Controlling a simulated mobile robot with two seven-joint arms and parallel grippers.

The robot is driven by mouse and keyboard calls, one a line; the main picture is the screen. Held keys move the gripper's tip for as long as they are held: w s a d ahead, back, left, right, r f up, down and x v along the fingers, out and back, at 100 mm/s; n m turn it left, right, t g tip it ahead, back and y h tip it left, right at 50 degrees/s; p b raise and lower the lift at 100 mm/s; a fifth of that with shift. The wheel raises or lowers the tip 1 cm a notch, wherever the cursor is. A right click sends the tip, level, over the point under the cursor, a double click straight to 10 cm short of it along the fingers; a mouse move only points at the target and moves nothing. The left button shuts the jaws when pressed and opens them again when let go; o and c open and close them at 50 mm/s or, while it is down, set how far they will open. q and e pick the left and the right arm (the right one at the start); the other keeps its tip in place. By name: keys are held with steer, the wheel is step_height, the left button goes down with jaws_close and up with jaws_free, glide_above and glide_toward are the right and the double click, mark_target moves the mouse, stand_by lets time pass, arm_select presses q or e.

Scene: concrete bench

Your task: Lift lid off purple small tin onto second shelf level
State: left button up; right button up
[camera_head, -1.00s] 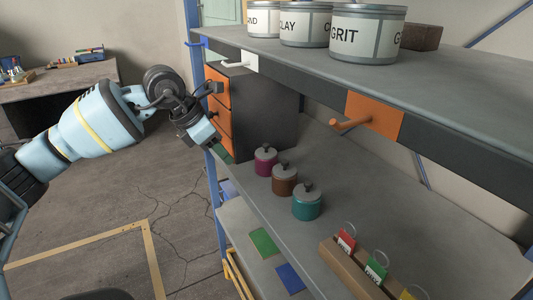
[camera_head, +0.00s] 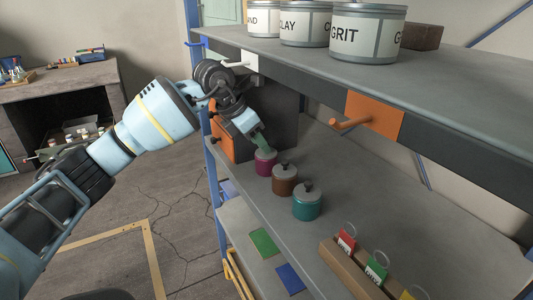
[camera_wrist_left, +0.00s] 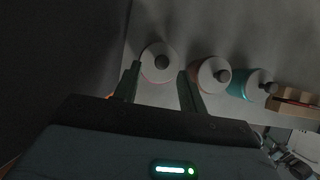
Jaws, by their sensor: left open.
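The purple small tin (camera_head: 265,168) stands on the second shelf level (camera_head: 345,205), leftmost in a row of three tins. Its grey lid (camera_head: 263,155) is on it; the lid and its dark knob show between my fingers in the left wrist view (camera_wrist_left: 160,62). My left gripper (camera_head: 261,144) is open just above the lid, and its fingers partly hide the lid's top in the head view. In the left wrist view the fingertips (camera_wrist_left: 160,75) lie either side of the lid, apart from the knob. My right gripper is not in view.
A brown tin (camera_head: 284,183) and a teal tin (camera_head: 307,206) stand close to the right. A dark drawer cabinet (camera_head: 275,110) is right behind. The upper shelf (camera_head: 455,85) overhangs. A wooden tag box (camera_head: 345,268) is at the front; bare shelf lies right of the tins.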

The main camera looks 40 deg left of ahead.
arm_select(q)
steer(key=shift+w+d+f, duration=0.35)
steer(key=shift+w+f, duration=0.05)
steer(key=shift+w, duration=0.3)
steer(key=shift+w+f, duration=0.1)
steer(key=shift+f, duration=0.05)
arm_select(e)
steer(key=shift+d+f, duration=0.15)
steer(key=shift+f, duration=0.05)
arm_select(q)
steer(key=shift+c, duration=0.4)
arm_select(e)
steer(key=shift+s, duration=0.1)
arm_select(q)
jaws_close()
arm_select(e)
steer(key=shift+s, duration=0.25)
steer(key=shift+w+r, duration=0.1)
